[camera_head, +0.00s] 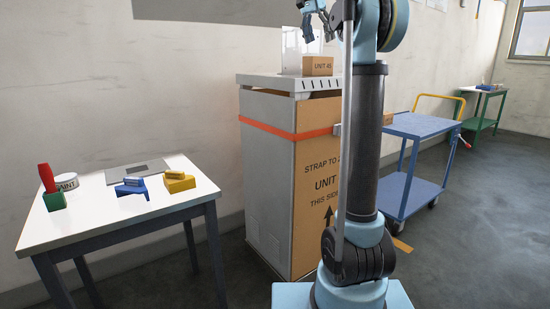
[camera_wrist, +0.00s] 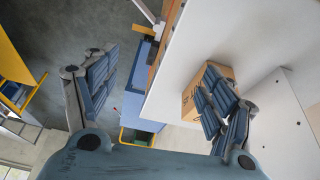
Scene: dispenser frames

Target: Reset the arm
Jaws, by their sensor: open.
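My gripper (camera_head: 316,27) is at the top of the head view, above the grey cabinet and a small cardboard box marked UNIT (camera_head: 318,67). In the wrist view its two fingers are spread wide apart, with nothing held between them (camera_wrist: 158,95). The same box shows in the wrist view (camera_wrist: 213,73), partly hidden behind the right finger. I cannot tell whether that finger touches it. My arm stands upright in front of the cabinet, and its upper part is cut off by the top of the picture.
The grey cabinet (camera_head: 268,160) has an orange strap (camera_head: 290,132) and a big cardboard panel (camera_head: 318,190). A white table (camera_head: 100,212) with small blocks is at left. A blue trolley (camera_head: 425,124) is at right.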

